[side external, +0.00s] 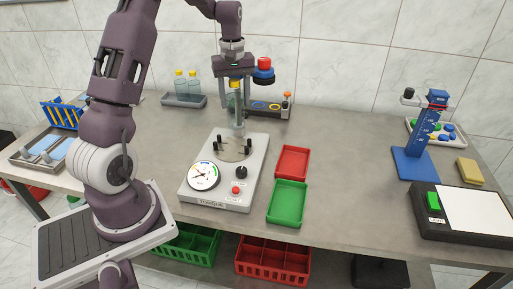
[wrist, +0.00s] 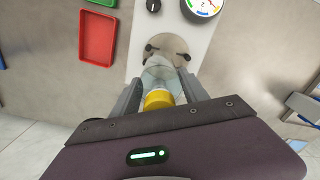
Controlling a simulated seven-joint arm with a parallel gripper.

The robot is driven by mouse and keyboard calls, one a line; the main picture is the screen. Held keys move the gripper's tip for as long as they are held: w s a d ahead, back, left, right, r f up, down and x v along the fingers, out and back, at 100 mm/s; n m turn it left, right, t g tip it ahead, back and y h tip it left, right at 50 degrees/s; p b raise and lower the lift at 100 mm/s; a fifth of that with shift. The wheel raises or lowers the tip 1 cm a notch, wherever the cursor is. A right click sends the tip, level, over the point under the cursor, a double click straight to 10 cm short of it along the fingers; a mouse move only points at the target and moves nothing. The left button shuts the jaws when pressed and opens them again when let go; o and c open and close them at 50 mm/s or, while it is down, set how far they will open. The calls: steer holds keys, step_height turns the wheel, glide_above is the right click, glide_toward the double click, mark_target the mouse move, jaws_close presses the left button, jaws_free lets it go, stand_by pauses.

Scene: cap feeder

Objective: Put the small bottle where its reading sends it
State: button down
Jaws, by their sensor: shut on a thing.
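The small bottle (wrist: 160,74) is clear with a yellow cap (wrist: 158,99). My gripper (wrist: 160,82) is shut on it, one finger on each side. Dark pegs stand around the plate. The tester has a white dial (side external: 203,176) with a needle, a black knob (side external: 241,172) and a red button (side external: 236,190); the exact reading is too small to tell.
A red tray (side external: 292,162) and a green tray (side external: 287,202) lie right of the tester. Behind are a grey tray (side external: 184,101) with yellow-capped bottles and a station with a red-and-blue top (side external: 264,68). A blue stand (side external: 416,164) and black box (side external: 460,235) stand at right.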

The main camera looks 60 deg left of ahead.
steer(key=w+d+f, duration=0.1)
steer(key=d+f, duration=0.1)
steer(key=d, duration=1)
steer(key=w+d+f, duration=0.1)
steer(key=d+f, duration=0.1)
steer(key=d, duration=1.1)
step_height(320, 180, down, 10)
steer(key=shift+r+m, duration=0.25)
steer(key=shift+m, duration=0.05)
steer(key=c, duration=0.6)
jaws_free()
steer(key=shift+f, duration=0.15)
